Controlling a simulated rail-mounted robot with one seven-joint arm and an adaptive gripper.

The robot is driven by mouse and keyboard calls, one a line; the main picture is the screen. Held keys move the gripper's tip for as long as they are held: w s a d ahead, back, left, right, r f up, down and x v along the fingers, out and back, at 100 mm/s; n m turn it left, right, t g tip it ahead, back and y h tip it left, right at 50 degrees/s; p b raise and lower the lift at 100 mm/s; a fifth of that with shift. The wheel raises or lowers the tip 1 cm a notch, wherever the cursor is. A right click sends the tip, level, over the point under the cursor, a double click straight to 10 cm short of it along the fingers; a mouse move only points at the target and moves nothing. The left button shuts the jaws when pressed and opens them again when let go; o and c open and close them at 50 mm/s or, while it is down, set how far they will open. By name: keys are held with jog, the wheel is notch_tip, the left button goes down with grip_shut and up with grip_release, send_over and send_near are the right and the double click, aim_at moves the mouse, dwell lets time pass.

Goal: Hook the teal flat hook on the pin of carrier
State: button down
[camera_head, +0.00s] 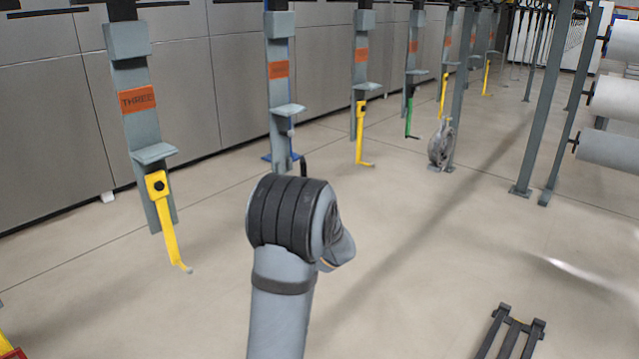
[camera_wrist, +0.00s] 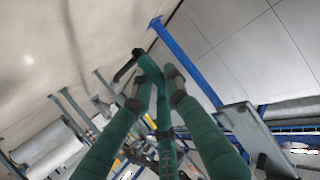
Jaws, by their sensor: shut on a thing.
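In the wrist view, my gripper (camera_wrist: 156,92) has its fingers close around a long teal strip, the teal flat hook (camera_wrist: 165,148), and is shut on it. The hook runs forward between the fingers to a dark far end. A grey plate (camera_wrist: 250,127) at the right of the wrist view may be part of this carrier.
A carrier labelled THREE (camera_head: 130,110) holds a yellow hook (camera_head: 163,215) at the left. Further carriers recede right, with another yellow hook (camera_head: 361,135) and a green hook (camera_head: 409,112). A blue bar (camera_wrist: 186,60) crosses the wrist view.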

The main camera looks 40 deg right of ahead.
jog(key=shift+s+r+m+g+h+p, duration=2)
jog(key=shift+r+m+g+h, duration=1.4)
jog(key=shift+r, duration=1.1)
jog(key=w+f+y+p, duration=0.1)
jog(key=w+f+p, duration=0.1)
jog(key=w, duration=0.7)
jog(key=shift+w+a+m+p, duration=0.3)
jog(key=shift+w+a+p, duration=0.1)
jog(key=shift+p, duration=0.3)
jog(key=shift+a, duration=0.1)
jog(key=c, duration=1.9)
grip_release()
jog(key=shift+w, duration=0.1)
jog(key=shift+o, duration=1.3)
jog(key=shift+f, duration=0.1)
